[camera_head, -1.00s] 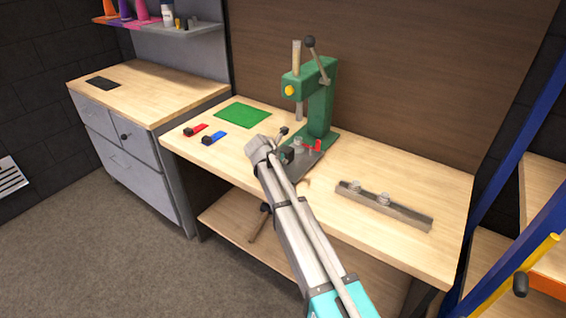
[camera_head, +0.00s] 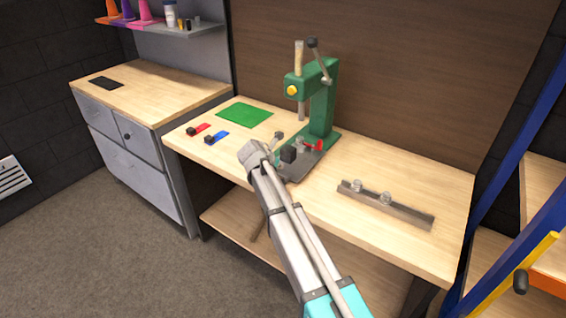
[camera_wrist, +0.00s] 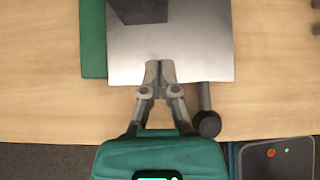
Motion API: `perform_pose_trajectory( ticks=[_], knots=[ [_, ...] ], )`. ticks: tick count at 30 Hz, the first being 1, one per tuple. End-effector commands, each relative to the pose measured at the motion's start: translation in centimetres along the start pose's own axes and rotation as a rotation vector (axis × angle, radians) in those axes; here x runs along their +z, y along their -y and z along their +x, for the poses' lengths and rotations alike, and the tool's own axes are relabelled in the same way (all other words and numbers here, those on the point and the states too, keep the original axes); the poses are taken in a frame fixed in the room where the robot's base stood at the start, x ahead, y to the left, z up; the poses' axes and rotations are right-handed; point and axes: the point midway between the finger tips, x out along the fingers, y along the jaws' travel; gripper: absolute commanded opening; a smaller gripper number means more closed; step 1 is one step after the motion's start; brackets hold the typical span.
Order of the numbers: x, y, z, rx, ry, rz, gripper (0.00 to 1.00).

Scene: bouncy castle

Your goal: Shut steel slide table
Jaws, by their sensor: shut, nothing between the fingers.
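The steel slide table (camera_head: 308,164) is a flat grey plate at the foot of the green press (camera_head: 322,105), part hidden by my arm in the head view. In the wrist view the plate (camera_wrist: 190,45) juts past the green base (camera_wrist: 93,45) towards the bench's front edge. A dark block (camera_wrist: 140,8) sits on it. A rod with a black knob (camera_wrist: 207,123) sticks out from its front edge. My gripper (camera_wrist: 158,68) is shut and empty, its fingertips over the plate's front edge. I cannot tell whether they touch it. The head view does not show the fingertips clearly.
A steel rail with clear knobs (camera_head: 386,205) lies on the bench to the right. A green mat (camera_head: 245,113) and small red (camera_head: 198,129) and blue (camera_head: 217,138) pieces lie to the left. A blue post (camera_head: 510,125) stands beyond the bench's right end.

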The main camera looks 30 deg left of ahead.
Motion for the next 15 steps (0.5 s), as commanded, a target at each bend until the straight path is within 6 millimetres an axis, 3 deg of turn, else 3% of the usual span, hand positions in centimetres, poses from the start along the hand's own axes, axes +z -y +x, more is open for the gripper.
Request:
perform_pose_trajectory(
  ticks=[1, 15],
  knots=[
    [0.3, 0.0, -1.1, 0.001, 0.0, -0.001, 0.0],
    [0.5, 0.3, -6.4, -0.002, -0.002, 0.003, 0.0]
  ],
)
